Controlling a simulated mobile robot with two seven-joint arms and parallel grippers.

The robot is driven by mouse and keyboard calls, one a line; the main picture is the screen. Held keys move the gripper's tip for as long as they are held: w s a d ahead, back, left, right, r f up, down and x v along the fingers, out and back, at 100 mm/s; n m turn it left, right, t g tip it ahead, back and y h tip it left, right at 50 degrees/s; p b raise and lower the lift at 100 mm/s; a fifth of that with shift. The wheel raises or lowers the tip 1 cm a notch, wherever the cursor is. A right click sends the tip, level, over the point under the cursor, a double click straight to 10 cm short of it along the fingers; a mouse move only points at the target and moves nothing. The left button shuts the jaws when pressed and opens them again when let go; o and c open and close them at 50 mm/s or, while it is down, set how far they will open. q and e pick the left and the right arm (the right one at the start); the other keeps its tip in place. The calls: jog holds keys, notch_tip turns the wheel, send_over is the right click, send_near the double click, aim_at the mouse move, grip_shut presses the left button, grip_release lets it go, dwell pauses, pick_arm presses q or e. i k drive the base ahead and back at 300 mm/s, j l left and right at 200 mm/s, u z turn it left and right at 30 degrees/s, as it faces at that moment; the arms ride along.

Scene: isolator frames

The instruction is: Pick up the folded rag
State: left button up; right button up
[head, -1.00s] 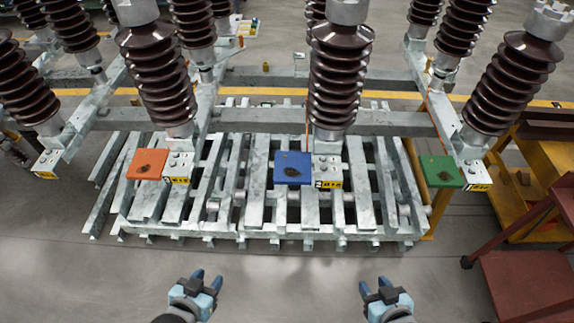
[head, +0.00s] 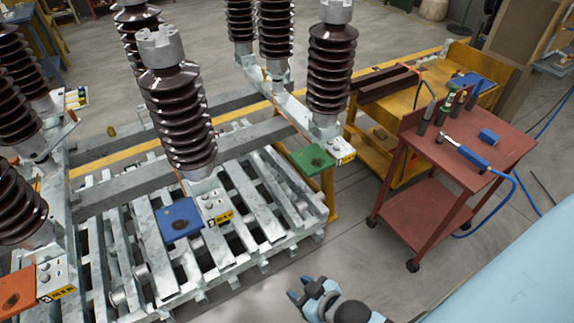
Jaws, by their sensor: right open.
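A small blue folded-looking piece (head: 488,136), which looks like the folded rag, lies on the top shelf of the red cart (head: 511,150) at the right. It is too small to be sure it is cloth. My right gripper (head: 302,290) is at the bottom centre, open and empty, over the floor and well to the left of the cart. My left gripper is out of view.
A yellow bench (head: 383,150) stands behind the cart. The slatted metal frame (head: 240,200) with brown insulators (head: 180,115) fills the left. Floor (head: 345,225) is clear between frame and cart.

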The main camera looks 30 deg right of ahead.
aim_at(488, 135)
jog(key=z, duration=2.35)
